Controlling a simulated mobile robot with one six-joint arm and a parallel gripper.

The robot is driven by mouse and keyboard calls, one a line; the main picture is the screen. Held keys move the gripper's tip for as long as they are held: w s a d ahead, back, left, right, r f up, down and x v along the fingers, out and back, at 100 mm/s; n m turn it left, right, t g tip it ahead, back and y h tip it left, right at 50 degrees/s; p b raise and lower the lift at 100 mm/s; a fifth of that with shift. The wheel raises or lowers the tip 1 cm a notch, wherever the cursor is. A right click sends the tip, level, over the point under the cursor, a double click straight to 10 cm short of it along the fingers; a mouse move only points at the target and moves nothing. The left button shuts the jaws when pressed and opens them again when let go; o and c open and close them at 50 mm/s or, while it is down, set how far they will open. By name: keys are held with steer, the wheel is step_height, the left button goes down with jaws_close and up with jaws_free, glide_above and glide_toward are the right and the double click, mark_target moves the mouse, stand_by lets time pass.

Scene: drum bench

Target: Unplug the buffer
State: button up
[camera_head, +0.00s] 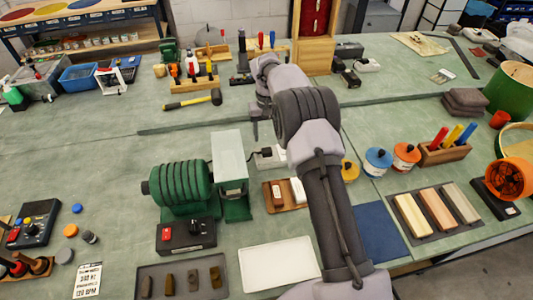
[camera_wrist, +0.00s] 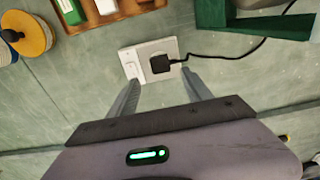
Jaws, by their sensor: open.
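The buffer (camera_head: 183,187) is a green ribbed motor beside a green stand, left of my arm in the head view. A black plug (camera_wrist: 162,63) sits in the right-hand socket of a white outlet box (camera_wrist: 132,67). Its black cord (camera_wrist: 222,56) runs right, past a green part of the buffer (camera_wrist: 268,24). The outlet box also shows in the head view (camera_head: 270,157), partly hidden by my arm. My gripper (camera_wrist: 160,84) is open and empty. In the wrist view its fingertips lie just below the outlet box, one to each side of the plug. I cannot tell the height gap.
Blue-labelled (camera_head: 377,161) and orange-labelled tins stand right of my arm. A black control box (camera_head: 186,235) is in front of the buffer. The bench behind the outlet is mostly clear.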

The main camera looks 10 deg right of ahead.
mark_target(265, 151)
step_height(265, 151, down, 8)
steer(key=b, duration=0.4)
steer(key=shift+b, duration=0.4)
steer(key=shift+s+a, duration=0.1)
steer(key=shift+a, duration=0.25)
stand_by(0.6)
jaws_close()
steer(key=shift+r+p, duration=0.15)
steer(key=shift+p, duration=0.25)
steer(key=shift+r, duration=0.3)
steer(key=shift+r+p, duration=2.25)
steer(key=shift+r, duration=0.35)
